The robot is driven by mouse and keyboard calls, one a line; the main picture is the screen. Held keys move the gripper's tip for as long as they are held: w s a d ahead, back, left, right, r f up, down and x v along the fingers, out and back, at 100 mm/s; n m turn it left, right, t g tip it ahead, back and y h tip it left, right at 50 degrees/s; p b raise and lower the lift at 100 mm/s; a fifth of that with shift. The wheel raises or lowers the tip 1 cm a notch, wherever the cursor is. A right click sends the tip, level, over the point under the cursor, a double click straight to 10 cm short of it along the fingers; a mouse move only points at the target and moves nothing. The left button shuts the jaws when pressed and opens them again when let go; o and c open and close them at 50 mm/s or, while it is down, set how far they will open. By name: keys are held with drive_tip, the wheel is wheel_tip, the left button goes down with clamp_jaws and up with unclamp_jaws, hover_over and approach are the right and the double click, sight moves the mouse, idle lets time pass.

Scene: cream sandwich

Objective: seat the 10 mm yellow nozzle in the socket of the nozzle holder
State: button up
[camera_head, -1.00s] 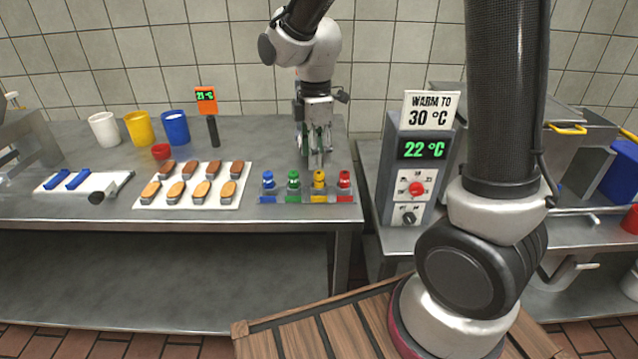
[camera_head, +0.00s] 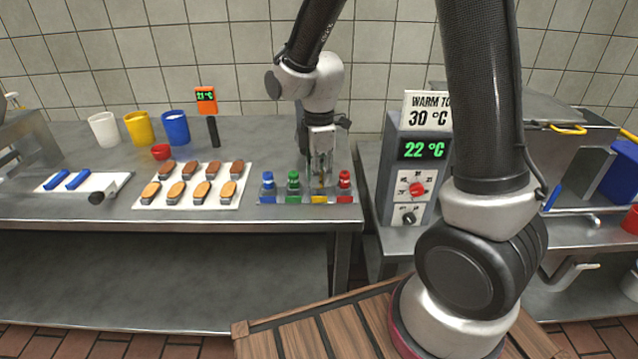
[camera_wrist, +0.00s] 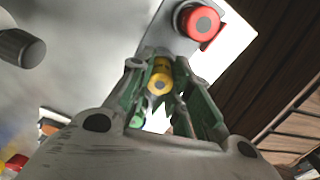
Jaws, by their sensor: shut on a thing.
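My gripper (camera_head: 321,185) is over the small nozzle rack (camera_head: 264,198) at the front edge of the left table. In the wrist view its green-padded fingers (camera_wrist: 160,82) are shut on the yellow nozzle (camera_wrist: 161,70), one finger on each side. In the head view the fingers mostly hide that nozzle above the yellow mark on the rack. The blue nozzle (camera_head: 268,182), green nozzle (camera_head: 293,180) and red nozzle (camera_head: 345,181) stand upright in the rack. I cannot tell whether the yellow nozzle is lifted. I cannot identify the nozzle holder's socket for certain.
A tray (camera_head: 240,196) of pastries lies left of the rack. Cups and a thermometer (camera_head: 206,97) stand behind. The warmer (camera_head: 415,160) stands to the right.

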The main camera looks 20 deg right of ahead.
drive_tip(key=shift+r, duration=0.15)
wheel_tip(320, 180, up, 10)
drive_tip(key=shift+f, duration=0.15)
drive_tip(key=shift+a, duration=0.1)
